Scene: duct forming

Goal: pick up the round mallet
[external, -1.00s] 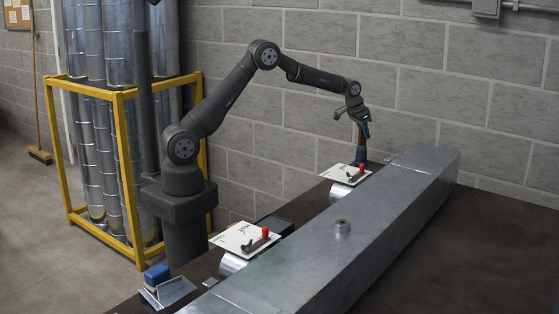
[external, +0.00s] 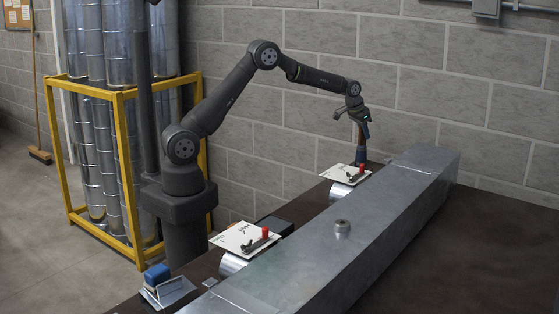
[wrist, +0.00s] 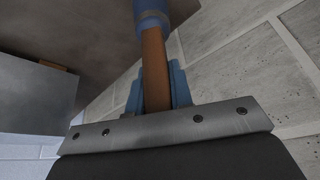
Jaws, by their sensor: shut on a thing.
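My gripper (external: 364,131) is at the far end of the bench, beyond the far white card. It is shut on the wooden handle of the round mallet (external: 361,153). In the wrist view the brown mallet handle (wrist: 155,75) runs between the blue fingers of my gripper (wrist: 165,90), and the mallet's blue head is at the top edge, cut off by the frame. The mallet hangs about upright with its head down. I cannot tell whether the head touches the bench.
A long metal duct (external: 380,205) lies along the bench, right of the mallet. Two white cards (external: 338,173) (external: 232,238) with red-handled clamps sit along its left side. A blue block in a metal holder (external: 158,275) stands at the near end. A block wall is close behind.

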